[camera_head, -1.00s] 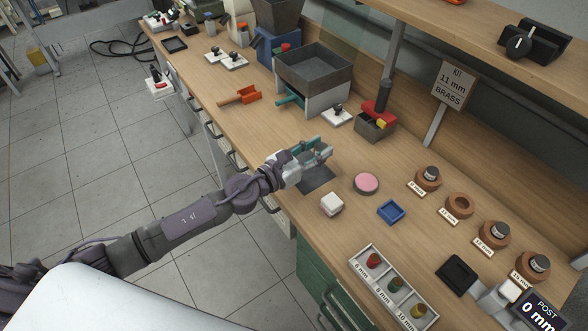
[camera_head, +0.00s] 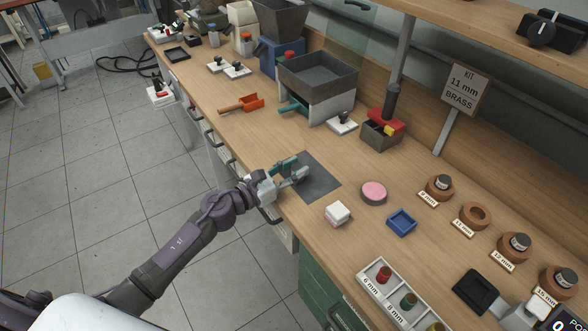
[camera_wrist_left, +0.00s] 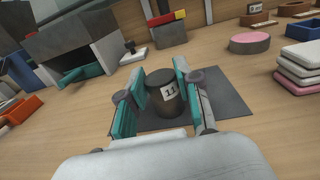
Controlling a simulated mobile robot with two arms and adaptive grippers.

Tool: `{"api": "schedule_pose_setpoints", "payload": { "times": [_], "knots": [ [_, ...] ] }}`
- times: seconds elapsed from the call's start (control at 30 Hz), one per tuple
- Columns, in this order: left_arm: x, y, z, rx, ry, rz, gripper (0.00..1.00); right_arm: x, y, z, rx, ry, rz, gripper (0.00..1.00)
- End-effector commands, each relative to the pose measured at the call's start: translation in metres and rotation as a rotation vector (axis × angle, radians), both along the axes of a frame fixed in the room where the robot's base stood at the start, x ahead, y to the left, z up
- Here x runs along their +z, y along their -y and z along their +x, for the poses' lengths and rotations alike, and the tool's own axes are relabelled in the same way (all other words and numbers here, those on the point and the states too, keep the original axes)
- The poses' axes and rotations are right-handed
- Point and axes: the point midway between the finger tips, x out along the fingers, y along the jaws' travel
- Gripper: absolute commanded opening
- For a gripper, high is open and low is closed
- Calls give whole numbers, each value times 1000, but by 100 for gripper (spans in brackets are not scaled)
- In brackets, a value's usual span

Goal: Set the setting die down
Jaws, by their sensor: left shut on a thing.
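My left gripper (camera_head: 291,172) is low at the near left side of a dark grey mat (camera_head: 322,183) on the bench. In the left wrist view, its teal-padded fingers (camera_wrist_left: 158,92) are closed around the setting die (camera_wrist_left: 168,97), a dark upright cylinder with a white label reading 11. The die is in front of the mat (camera_wrist_left: 226,88) in that view; whether its base touches the mat is hidden. In the head view the die is hidden by the fingers. My right gripper is not in view.
A pink round pad (camera_head: 374,191), a white block stack (camera_head: 338,213) and a blue tray (camera_head: 402,222) lie right of the mat. Several round wooden holders stand farther right; the 11 mm holder (camera_head: 474,215) is empty. A grey hopper box (camera_head: 318,75) stands behind.

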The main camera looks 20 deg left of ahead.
Motion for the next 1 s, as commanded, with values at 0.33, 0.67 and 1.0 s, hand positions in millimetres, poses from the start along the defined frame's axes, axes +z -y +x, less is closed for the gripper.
{"api": "schedule_pose_setpoints", "payload": {
  "times": [0.33, 0.67, 1.0],
  "knots": [
    [-3, 0, 0, 0, 1, 1, 58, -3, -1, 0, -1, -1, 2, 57],
    [1, 0, 0, 0, 0, 0, 58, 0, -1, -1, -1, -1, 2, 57],
    [-5, -32, -47, 0, -2, 2, 58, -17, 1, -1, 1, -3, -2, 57]
  ]
}}
